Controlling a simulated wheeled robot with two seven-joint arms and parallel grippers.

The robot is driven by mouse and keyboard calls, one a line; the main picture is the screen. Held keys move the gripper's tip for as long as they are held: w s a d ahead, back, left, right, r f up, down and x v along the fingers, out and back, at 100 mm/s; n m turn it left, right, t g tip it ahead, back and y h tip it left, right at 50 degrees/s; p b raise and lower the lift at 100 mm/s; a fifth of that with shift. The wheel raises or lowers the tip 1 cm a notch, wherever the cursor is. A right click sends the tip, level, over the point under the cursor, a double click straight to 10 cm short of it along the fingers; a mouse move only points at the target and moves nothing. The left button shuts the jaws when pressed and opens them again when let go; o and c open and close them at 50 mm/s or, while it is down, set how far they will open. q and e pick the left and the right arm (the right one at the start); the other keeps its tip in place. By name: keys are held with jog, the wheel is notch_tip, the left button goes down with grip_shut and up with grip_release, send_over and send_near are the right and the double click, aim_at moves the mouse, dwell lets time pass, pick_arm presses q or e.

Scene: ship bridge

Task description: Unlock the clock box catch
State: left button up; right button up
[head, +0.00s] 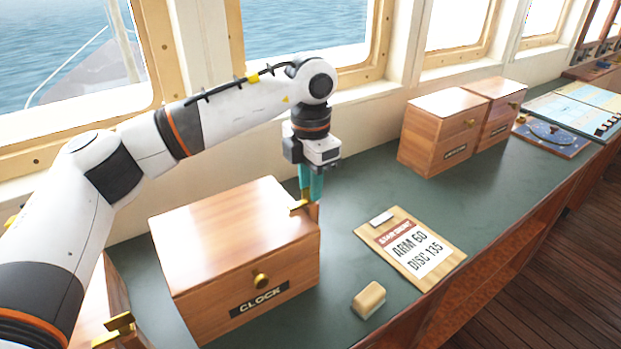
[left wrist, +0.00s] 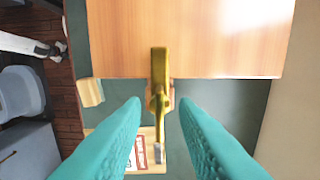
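The clock box (head: 240,262) is a wooden box with a brass knob and a CLOCK label on its front. Its brass catch (head: 299,205) sits at the right edge of the lid, and shows in the left wrist view (left wrist: 158,85) as a gold bar with a grey tip. My left gripper (head: 312,186) points down beside that edge. In the left wrist view its teal fingers (left wrist: 160,106) are apart, one on each side of the catch's line, with visible gaps. In the head view the fingers partly hide the catch's surroundings. My right gripper is not in view.
A clipboard card (head: 412,246) reading ARM 60, DISC 135 lies right of the box, with a tan block (head: 369,299) in front. Two more wooden boxes (head: 435,132) stand farther back. Another box with brass fittings (head: 118,328) is at lower left. Windows line the back.

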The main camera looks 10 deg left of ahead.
pick_arm(q)
grip_shut()
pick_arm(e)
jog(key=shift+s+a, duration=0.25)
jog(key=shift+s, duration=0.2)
pick_arm(q)
jog(key=shift+n, duration=0.4)
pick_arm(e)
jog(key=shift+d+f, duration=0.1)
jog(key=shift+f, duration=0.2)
pick_arm(q)
jog(key=shift+f+n+b, duration=0.1)
jog(key=shift+n+b, duration=0.65)
jog(key=shift+n, duration=0.25)
jog(key=n+b, duration=0.1)
jog(key=n, duration=0.2)
jog(key=shift+n, duration=0.3)
jog(key=n+b, duration=0.2)
jog(key=n, duration=0.4)
jog(key=shift+b, duration=0.35)
jog(key=n+b, duration=0.1)
jog(key=n, duration=0.4)
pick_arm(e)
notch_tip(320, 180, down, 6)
pick_arm(q)
jog(key=shift+r+n, duration=0.2)
jog(key=shift+n, duration=0.2)
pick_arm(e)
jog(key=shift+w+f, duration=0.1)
